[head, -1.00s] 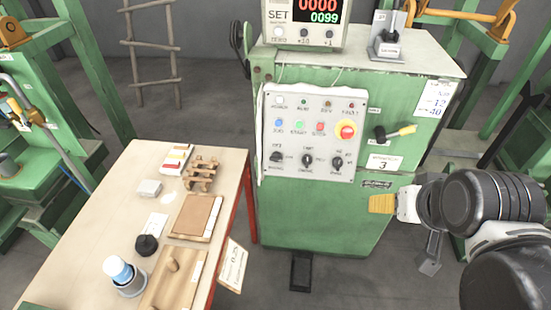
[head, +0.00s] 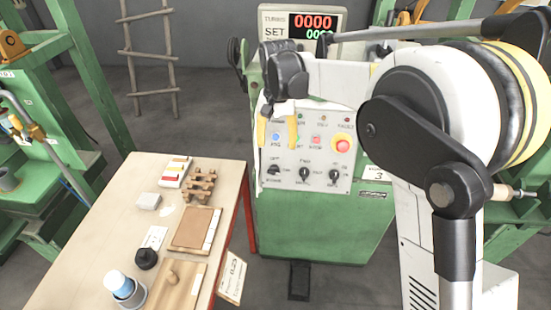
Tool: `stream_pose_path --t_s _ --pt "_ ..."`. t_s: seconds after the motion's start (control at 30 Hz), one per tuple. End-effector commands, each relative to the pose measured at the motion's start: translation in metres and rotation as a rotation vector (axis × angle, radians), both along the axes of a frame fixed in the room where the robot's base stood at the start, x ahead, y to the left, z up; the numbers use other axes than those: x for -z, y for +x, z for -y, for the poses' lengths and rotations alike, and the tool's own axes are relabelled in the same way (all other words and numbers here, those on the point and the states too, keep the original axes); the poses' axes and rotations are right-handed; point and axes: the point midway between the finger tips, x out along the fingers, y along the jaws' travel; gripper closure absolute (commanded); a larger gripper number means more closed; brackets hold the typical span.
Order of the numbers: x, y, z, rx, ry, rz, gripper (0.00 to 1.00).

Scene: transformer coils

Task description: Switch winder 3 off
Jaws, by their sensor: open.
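Winder 3 is the green machine (head: 320,232) at the centre, with a small plate numbered 3 (head: 377,174). Its control panel (head: 320,155) has lamps and buttons above and a lower row of dark rotary knobs: left (head: 273,170), middle (head: 305,175) and right (head: 333,176). A red round button (head: 342,146) with a yellow surround is at the panel's right. The small labels are mostly too blurred to read. My gripper (head: 277,142) points down in front of the panel's upper left, its yellow fingers apart and empty, above the left knob. Its body hides part of the upper row.
A counter box (head: 275,21) on the machine shows lit digits. A wooden table (head: 119,220) with blocks, a wooden rack and a cup stands at the left. A pedal (head: 299,280) is on the floor below. My arm covers the machine's right side.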

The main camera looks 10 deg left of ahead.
Motion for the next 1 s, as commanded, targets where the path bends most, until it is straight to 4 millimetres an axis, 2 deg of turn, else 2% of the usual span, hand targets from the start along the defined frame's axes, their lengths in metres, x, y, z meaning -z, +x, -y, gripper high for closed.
stream_pose_path --t_s 0.1,0.27,0.5,0.7,0.83,1.0 --pt "0.011 0.004 -0.011 -0.001 -0.007 -0.016 0.41" --pt "0.029 0.004 -0.012 0.000 -0.008 -0.019 0.41" --pt "0.078 0.004 -0.012 0.000 -0.008 -0.018 0.41" --pt "0.108 0.004 -0.011 0.000 -0.008 -0.018 0.41" --pt "0.117 0.004 -0.011 0.000 -0.008 -0.018 0.41" --pt "0.119 0.004 -0.011 0.000 -0.008 -0.018 0.41"
